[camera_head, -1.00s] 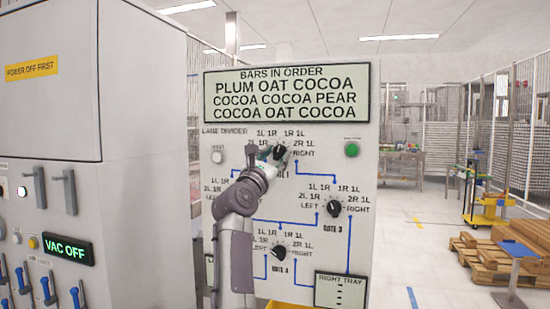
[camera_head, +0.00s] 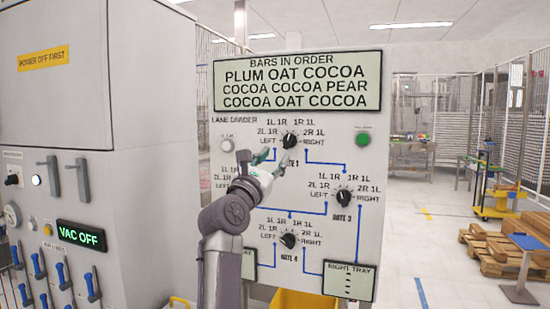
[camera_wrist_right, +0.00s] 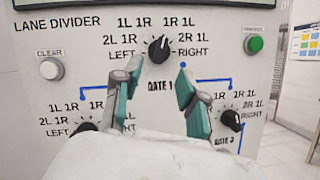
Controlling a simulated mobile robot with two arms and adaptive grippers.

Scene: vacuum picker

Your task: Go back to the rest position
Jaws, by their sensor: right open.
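My right gripper (camera_head: 268,156) is in front of the lane divider panel (camera_head: 230,180), just below and left of the top black knob marked Gate 1 (camera_head: 289,140). In the right wrist view its two teal-padded fingers (camera_wrist_right: 158,95) are spread apart with nothing between them. The Gate 1 knob (camera_wrist_right: 158,49) shows beyond the fingertips, apart from them. My right arm rises from the bottom of the head view and hides part of the panel's left side. My left gripper is not in view.
A grey cabinet (camera_head: 150,150) with levers and a green "VAC OFF" display (camera_head: 81,236) stands at the left. The panel has more knobs, including Gate 3 (camera_head: 343,197) and Gate 4 (camera_head: 289,240), and a green button (camera_head: 362,139).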

